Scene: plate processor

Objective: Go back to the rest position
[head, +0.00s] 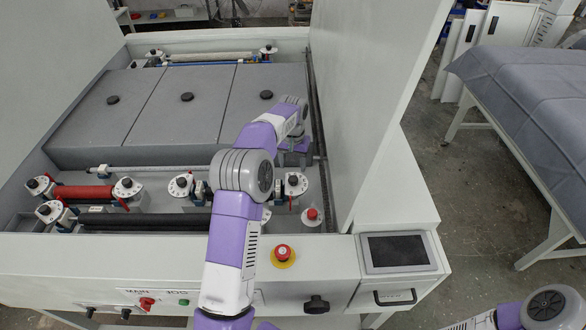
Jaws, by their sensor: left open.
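My left arm reaches up from the bottom centre into the plate processor (160,265). My left gripper (295,160) is small and partly hidden behind my own wrist. It is inside the machine, just in front of the grey lids and above the right end of the rollers. It is open, and I see nothing held in it. The purple and white links of my left arm cover part of the front panel and the rollers. Only a piece of my right arm shows at the bottom right corner; its gripper is out of view.
A red roller (85,192) and a dark roller (140,222) lie left of my arm. A tall white panel (360,80) stands close right of my gripper. A red emergency button (282,252) and a screen (397,251) are on the front. A covered table (530,90) stands right.

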